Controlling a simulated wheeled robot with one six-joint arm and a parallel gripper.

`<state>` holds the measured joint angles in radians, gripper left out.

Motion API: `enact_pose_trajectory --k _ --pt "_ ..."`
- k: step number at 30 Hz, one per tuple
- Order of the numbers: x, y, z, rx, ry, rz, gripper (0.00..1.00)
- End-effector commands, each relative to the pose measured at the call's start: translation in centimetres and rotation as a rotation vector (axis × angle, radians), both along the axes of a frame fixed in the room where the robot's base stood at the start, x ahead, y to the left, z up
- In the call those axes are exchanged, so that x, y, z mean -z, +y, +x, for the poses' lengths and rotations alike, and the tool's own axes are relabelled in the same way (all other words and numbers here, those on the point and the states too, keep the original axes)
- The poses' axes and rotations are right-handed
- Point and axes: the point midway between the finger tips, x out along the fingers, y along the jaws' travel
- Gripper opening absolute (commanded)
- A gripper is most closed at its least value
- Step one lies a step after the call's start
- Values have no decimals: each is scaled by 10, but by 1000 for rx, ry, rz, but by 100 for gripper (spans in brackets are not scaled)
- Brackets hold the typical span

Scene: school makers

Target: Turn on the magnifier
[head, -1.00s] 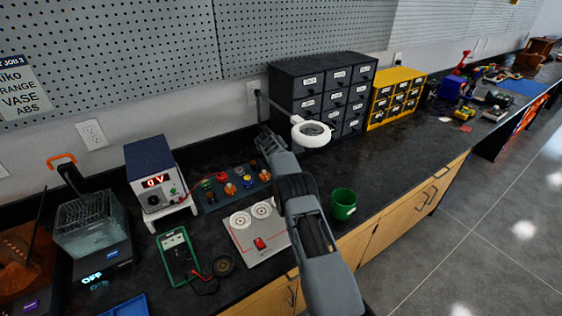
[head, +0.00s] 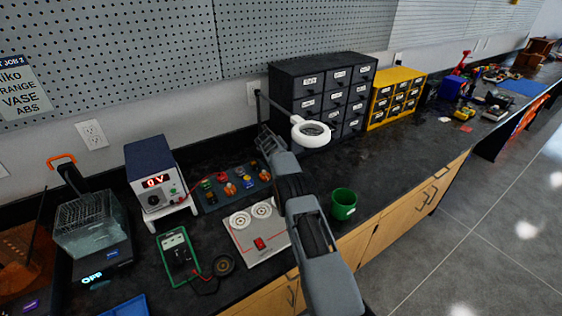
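The magnifier (head: 311,131) is a white ring lamp on a thin dark arm (head: 274,103). It hangs over the bench in front of the dark drawer cabinet. No lit glow shows clearly on its ring, and I cannot make out a switch. My gripper (head: 265,138) is at the far end of my grey arm, to the left of the magnifier ring and near the lower part of its arm. The gripper is small and dark here, and its fingers do not show clearly. I cannot tell whether it touches anything.
A dark drawer cabinet (head: 322,68) and a yellow one (head: 396,98) stand behind. A green mug (head: 343,204), a white panel with a red switch (head: 259,243), a power supply (head: 154,175) and a green multimeter (head: 178,257) are nearby. Bench space right of the mug is clear.

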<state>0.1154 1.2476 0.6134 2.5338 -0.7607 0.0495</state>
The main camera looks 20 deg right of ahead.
Motion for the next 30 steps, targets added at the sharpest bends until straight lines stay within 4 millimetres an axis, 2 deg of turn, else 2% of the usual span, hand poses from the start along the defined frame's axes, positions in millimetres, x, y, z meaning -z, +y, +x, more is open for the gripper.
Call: enact_pose_trajectory --k 30 --pt "9 0 -1 0 0 0 0"
